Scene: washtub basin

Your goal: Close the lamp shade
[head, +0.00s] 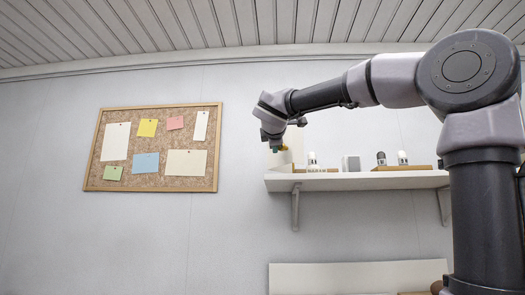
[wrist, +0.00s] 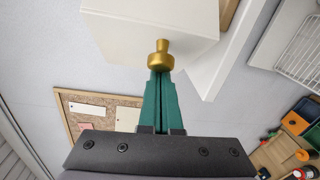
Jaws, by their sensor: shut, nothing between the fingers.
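A white box-like body (wrist: 150,22) with a gold knob (wrist: 160,56) fills the top middle of the wrist view. It may be the lamp shade; its full shape is cut off by the frame. My gripper (wrist: 160,76) has green fingers pressed together, with their tips right at the knob's base. I cannot tell whether they touch it. In the head view my gripper (head: 276,149) hangs at the left end of the shelf, in front of a cream piece (head: 286,157) that it partly hides.
A white wall shelf (head: 355,181) holds small bottles (head: 312,163) and a grey box (head: 351,164). A cork board (head: 154,148) with notes hangs to the left. Bare wall lies between board and shelf. A wire rack (wrist: 300,48) and colourful items (wrist: 295,123) show at right in the wrist view.

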